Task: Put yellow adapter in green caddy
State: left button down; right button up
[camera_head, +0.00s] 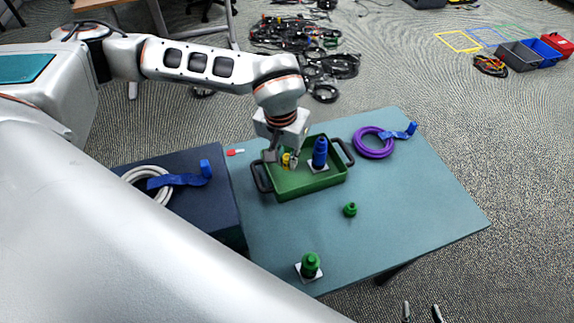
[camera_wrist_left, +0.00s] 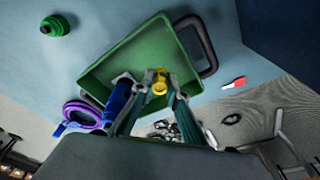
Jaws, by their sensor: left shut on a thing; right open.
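The yellow adapter (camera_head: 286,160) is between the fingers of my left gripper (camera_head: 281,161). It also shows in the left wrist view (camera_wrist_left: 159,87), with the fingertips (camera_wrist_left: 158,82) shut on it. The green caddy (camera_head: 312,184) is a tray with dark handles on the table. My left gripper reaches down over the caddy's left part, with the adapter within its outline. Whether the adapter touches the caddy floor cannot be told. The caddy also fills the middle of the left wrist view (camera_wrist_left: 130,48). My right gripper (camera_head: 421,311) is open and empty at the bottom edge.
A blue fitting (camera_head: 320,153) stands on a white base inside the caddy's right part. A small green fitting (camera_head: 350,210) and another on a white base (camera_head: 310,265) are on the table (camera_head: 420,200). A purple cable coil (camera_head: 371,143) lies right of the caddy.

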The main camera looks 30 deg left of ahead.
aim_at(287, 167)
pick_arm(q)
notch_tip(287, 167, down, 3)
jog(key=shift+s+f, duration=0.1)
jog(key=shift+f, duration=0.15)
jog(key=c, duration=2.1)
grip_release()
jog(key=shift+o, duration=0.6)
